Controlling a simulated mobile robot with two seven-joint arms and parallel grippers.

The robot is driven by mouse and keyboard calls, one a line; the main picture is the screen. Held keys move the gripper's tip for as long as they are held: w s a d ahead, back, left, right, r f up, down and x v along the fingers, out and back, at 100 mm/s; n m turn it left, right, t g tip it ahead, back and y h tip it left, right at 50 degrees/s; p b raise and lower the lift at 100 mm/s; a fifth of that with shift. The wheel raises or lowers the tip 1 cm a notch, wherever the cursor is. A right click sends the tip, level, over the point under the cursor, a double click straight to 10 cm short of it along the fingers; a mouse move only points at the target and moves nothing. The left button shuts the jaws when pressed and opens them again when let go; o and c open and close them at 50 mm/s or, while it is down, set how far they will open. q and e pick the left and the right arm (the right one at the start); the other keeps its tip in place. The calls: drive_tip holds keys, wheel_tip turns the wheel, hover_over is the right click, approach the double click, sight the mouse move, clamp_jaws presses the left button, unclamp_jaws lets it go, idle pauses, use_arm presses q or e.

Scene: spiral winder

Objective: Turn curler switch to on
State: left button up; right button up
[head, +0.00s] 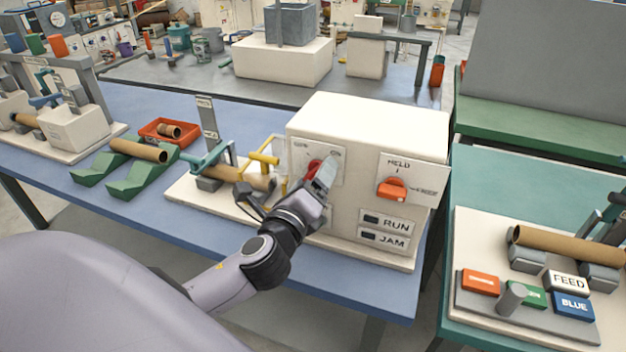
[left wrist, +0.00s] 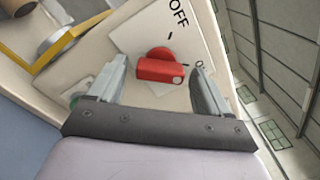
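A red rotary switch (left wrist: 160,68) sits on a pale plate on the cream machine housing (head: 350,120). In the head view the red switch (head: 313,168) is partly hidden behind my left gripper (head: 326,176). In the left wrist view my left gripper (left wrist: 158,72) is open, with one finger to each side of the switch and visible gaps between them. I cannot tell whether the fingertips touch the plate. My right gripper is not in view.
An orange switch (head: 391,188) is on a second plate right of the red one, above RUN (head: 385,222) and JAM (head: 383,239) panels. A yellow handle (head: 262,160) and a cardboard tube (head: 240,178) are left of my gripper. A teal table (head: 530,185) stands at right.

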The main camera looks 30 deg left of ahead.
use_arm(q)
drive_tip(key=b+v, duration=0.1)
drive_tip(key=v, duration=0.6)
drive_tip(key=shift+s, duration=0.1)
idle(0.5)
drive_tip(key=s+d+f+n+g+h, duration=0.2)
drive_tip(key=s+f+n, duration=0.2)
drive_tip(key=f+n, duration=0.3)
drive_tip(key=s+d+f+n+g+h, duration=0.2)
drive_tip(key=f+n, duration=0.5)
drive_tip(key=f, duration=0.4)
drive_tip(key=s+d+f+n+g+h, duration=0.2)
drive_tip(key=s+d+f+n+g, duration=0.1)
drive_tip(key=s+f+n, duration=0.2)
wheel_tip(320, 180, down, 4)
drive_tip(key=shift+s+d+n+h, duration=0.25)
drive_tip(key=shift+s+n+h, duration=0.1)
drive_tip(key=shift+n, duration=0.85)
